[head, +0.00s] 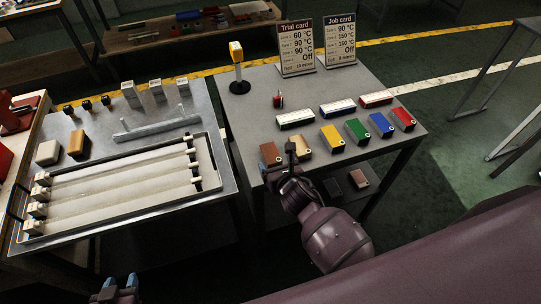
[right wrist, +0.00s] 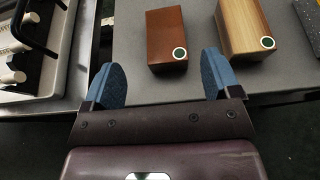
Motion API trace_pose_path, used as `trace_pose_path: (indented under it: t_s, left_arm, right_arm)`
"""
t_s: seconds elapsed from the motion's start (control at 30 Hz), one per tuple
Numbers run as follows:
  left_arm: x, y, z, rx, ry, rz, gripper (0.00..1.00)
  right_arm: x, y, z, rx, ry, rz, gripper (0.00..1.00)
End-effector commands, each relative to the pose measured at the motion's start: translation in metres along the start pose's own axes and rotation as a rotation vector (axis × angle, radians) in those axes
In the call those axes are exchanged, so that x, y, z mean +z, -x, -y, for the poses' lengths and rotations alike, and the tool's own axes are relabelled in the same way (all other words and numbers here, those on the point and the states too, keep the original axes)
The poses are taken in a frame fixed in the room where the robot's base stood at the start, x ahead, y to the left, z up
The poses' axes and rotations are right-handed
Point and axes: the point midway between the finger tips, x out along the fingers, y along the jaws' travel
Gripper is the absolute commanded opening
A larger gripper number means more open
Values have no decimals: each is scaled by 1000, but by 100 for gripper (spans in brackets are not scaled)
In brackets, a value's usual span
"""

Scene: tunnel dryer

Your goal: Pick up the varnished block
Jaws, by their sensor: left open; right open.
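A reddish-brown block (head: 271,154) with a green-dotted end lies at the front left corner of the right table; it also shows in the right wrist view (right wrist: 167,30). A lighter wood-grained block (head: 302,149) lies just to its right, also in the right wrist view (right wrist: 240,22). No label shows which one is varnished. My right gripper (right wrist: 162,70) is open and empty, its blue fingers at the table edge, spread wider than the brown block and just short of its near end. My left gripper (head: 117,288) is open and empty, low at the bottom left.
Yellow, green, blue and red blocks continue the row, with white-topped blocks behind. Two cards (head: 297,50) and a yellow-topped post (head: 237,62) stand further back. Dark and brown blocks (head: 358,178) lie on a lower shelf.

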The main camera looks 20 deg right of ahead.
Motion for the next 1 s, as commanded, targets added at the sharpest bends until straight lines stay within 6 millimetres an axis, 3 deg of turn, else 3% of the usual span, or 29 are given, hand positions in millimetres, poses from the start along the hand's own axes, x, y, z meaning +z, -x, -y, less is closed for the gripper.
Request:
trace_pose_path:
  t_s: [0.27, 0.6, 0.9, 1.0]
  left_arm:
    - [-2, -3, -1, 1, -1, -9, 43]
    - [6, -7, -2, 2, -1, -3, 43]
    - [13, -4, -1, 0, 1, 10, 43]
    - [14, -3, -1, 0, 1, 12, 43]
  right_arm:
    - [0, -19, 1, 0, -2, 0, 83]
    - [-3, -60, 6, 0, -2, -1, 83]
    - [-2, -64, 6, 0, -3, 0, 83]
    - [-2, -64, 6, 0, -3, 0, 71]
